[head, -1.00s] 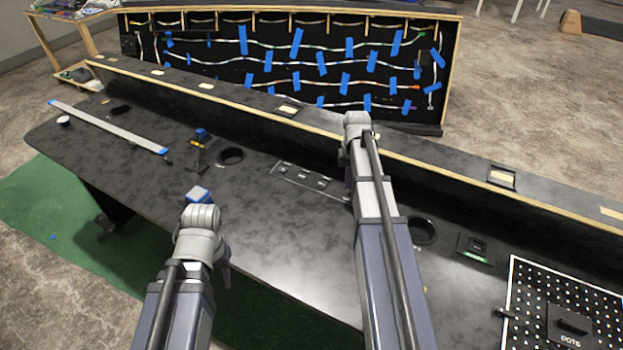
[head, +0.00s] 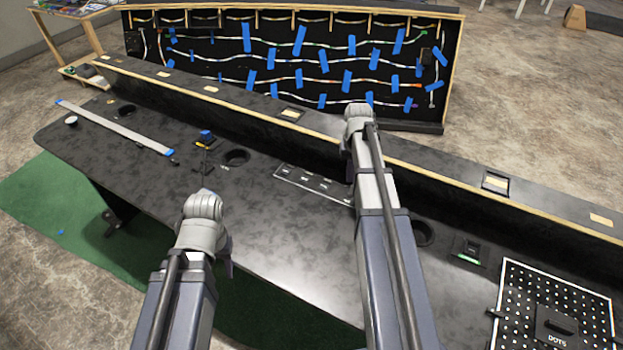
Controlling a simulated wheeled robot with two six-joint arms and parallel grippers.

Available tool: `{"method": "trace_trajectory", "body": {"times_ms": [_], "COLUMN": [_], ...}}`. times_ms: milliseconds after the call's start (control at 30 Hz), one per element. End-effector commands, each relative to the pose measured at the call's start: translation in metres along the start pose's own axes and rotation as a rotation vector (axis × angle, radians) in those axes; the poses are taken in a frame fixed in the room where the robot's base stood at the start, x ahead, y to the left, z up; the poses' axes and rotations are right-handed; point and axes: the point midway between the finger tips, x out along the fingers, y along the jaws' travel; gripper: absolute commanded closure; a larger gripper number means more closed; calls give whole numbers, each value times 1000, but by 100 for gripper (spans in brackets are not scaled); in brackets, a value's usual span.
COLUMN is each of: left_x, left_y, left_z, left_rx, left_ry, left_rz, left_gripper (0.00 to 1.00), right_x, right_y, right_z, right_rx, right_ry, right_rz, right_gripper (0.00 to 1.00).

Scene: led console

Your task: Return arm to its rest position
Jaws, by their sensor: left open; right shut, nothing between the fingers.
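My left arm comes in from the lower left, and its wrist hangs over the front part of the black console desk (head: 285,245). My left gripper (head: 228,262) is mostly hidden behind that wrist; only a dark sliver shows, and it is open. My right arm reaches further forward, with its wrist in front of the raised back ledge. My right gripper (head: 350,178) is mostly hidden behind the arm; it is shut and empty. I cannot see either gripper touching anything.
A long light bar (head: 115,128) with blue ends lies on the left of the desk. A small blue-topped item (head: 206,134) stands near a round hole (head: 237,157). A labelled panel (head: 312,184) lies left of my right arm. A dotted board (head: 555,300) is at the right.

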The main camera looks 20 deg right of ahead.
Motion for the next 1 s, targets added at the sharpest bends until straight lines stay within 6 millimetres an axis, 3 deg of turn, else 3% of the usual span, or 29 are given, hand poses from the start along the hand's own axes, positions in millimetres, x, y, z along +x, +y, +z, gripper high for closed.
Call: {"method": "trace_trajectory", "body": {"times_ms": [233,367,467,600,700,900,1000], "left_x": [0,0,0,0,0,0,0], "left_y": [0,0,0,0,0,0,0], "left_z": [0,0,0,0,0,0,0], "left_rx": [0,0,0,0,0,0,0], "left_ry": [0,0,0,0,0,0,0], "left_rz": [0,0,0,0,0,0,0], "left_gripper": [50,50,50,50,50,50,50], "right_x": [0,0,0,0,0,-1,-1], "right_y": [-4,-40,-89,-155,-189,-227,-235], "right_z": [2,25,61,126,171,242,261], "right_rx": [-7,-71,-169,-329,-434,-595,-641], "right_ry": [-1,-6,-12,-20,-24,-25,-24], "right_rz": [1,8,22,48,67,96,106], "right_gripper": [100,100,100,100,100,100,100]}}
